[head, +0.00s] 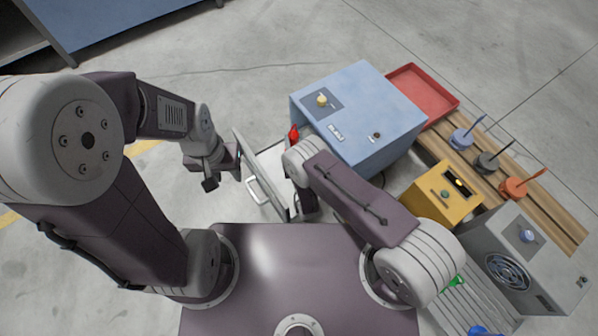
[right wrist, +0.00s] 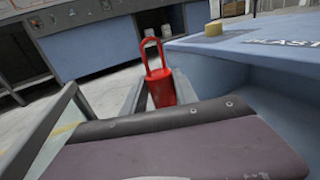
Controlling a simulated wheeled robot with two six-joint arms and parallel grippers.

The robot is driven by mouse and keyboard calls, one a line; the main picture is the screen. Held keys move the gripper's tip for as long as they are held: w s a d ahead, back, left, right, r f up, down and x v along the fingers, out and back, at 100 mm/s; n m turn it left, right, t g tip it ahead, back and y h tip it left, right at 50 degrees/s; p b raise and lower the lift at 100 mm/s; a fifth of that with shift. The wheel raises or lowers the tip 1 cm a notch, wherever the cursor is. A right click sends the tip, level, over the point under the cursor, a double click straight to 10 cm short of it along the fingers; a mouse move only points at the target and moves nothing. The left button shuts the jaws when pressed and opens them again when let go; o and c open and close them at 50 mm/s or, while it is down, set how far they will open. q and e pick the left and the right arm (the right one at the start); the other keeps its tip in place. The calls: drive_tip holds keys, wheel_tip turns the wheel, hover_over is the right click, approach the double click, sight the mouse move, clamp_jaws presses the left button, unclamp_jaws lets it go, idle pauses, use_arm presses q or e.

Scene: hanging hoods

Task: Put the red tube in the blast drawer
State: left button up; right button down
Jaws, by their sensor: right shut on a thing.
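The red tube (head: 294,132), with a red loop on top, stands upright in the right wrist view (right wrist: 161,90); its lower end is hidden. In the head view my right arm covers that gripper. The blue blast cabinet (head: 350,100) has its drawer (head: 262,175) pulled out to the left, with a light handle on its front. The tube is over the drawer area by the cabinet; I cannot tell how high. My left gripper (head: 224,170) is open and empty, left of the drawer front.
A red tray (head: 422,95) lies behind the cabinet. A wooden rack (head: 545,205) with several coloured stands is at the right. A yellow box (head: 440,195) and a grey fan unit (head: 525,260) stand nearer. Floor left of the drawer is clear.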

wheel_tip(320, 180, down, 10)
drive_tip(key=b, duration=0.7)
drive_tip(key=shift+f+b, duration=0.25)
drive_tip(key=shift+b, duration=0.1)
drive_tip(key=shift+r, duration=0.25)
drive_tip(key=shift+f, duration=0.25)
drive_tip(key=c, duration=0.9)
unclamp_jaws()
drive_tip(key=shift+r, duration=0.1)
drive_tip(key=shift+c, duration=0.2)
